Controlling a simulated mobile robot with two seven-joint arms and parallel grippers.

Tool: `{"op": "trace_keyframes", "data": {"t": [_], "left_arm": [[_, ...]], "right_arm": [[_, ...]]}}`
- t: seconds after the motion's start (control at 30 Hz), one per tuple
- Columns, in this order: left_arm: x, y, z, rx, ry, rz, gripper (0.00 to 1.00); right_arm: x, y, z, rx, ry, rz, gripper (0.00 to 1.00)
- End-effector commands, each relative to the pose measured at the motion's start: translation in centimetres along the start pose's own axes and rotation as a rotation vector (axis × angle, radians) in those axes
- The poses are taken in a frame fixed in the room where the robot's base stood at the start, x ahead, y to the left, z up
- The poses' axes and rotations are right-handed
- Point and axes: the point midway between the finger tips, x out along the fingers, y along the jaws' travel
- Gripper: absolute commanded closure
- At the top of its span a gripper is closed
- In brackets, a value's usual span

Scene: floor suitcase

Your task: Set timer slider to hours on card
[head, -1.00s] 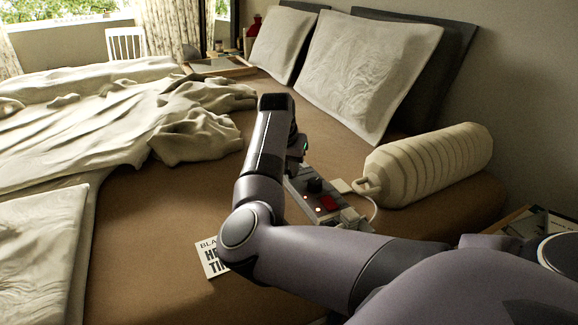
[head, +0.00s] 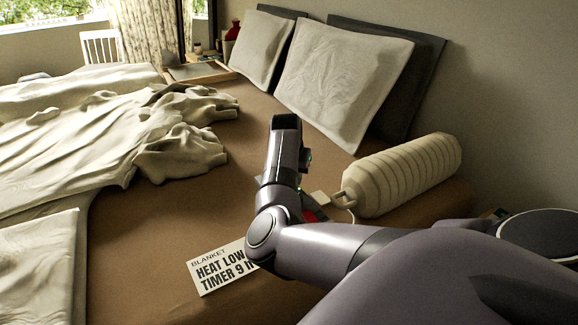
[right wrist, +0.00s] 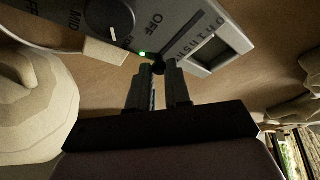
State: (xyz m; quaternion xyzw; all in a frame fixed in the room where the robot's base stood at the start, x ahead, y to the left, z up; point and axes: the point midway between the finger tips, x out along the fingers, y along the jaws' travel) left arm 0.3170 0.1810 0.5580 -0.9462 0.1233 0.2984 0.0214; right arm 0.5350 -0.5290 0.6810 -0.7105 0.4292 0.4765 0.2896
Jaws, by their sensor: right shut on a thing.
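The card (head: 222,268) lies on the bed in the head view and reads "BLANKET", "HEAT LOW", "TIMER 9 H"; my arm hides its right end. The grey blanket controller (right wrist: 185,28) fills the top of the right wrist view, with a dark dial (right wrist: 108,20), "MID" and "OFF" lettering, and a lit green light (right wrist: 142,54). In the head view my arm hides most of it; a red part (head: 314,215) shows. My right gripper (right wrist: 160,74) is shut on a small black slider knob (right wrist: 158,66) at the controller's edge. My left gripper is out of view.
Pillows (head: 345,80) lean at the back. A rumpled blanket (head: 130,130) covers the left. The brown mattress (head: 150,220) is clear around the card.

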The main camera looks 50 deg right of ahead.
Motion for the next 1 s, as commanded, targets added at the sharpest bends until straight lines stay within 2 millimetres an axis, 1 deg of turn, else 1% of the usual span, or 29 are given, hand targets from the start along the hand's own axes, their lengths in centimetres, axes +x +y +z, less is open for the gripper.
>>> {"op": "trace_keyframes", "data": {"t": [0.03,0.17,0.2,0.27,0.53,0.63,0.8,0.9,1.0], "left_arm": [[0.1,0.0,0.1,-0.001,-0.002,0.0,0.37],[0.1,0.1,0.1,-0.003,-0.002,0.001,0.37],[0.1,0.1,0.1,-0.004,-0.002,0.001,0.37],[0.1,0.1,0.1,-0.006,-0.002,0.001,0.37],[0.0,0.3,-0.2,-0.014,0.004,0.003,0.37],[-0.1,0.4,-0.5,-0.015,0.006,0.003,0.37],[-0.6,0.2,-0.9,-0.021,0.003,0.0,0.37],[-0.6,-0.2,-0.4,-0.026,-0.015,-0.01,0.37],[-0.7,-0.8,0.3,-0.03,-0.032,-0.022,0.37]], "right_arm": [[0.0,0.3,-0.3,0.004,0.008,0.005,1.0],[0.0,0.4,-0.4,0.005,0.01,0.006,1.0],[0.0,0.4,-0.4,0.006,0.011,0.007,0.76],[0.0,0.4,-0.4,0.006,0.011,0.007,0.57],[0.0,0.3,-0.2,0.004,0.007,0.005,0.57],[-0.6,0.2,-0.3,0.004,0.007,0.005,0.57],[-3.1,0.2,-0.4,0.005,0.01,0.004,0.57],[-4.8,0.3,-0.4,0.005,0.011,0.005,0.57],[-6.1,0.3,-0.3,0.006,0.01,0.005,0.57]]}}
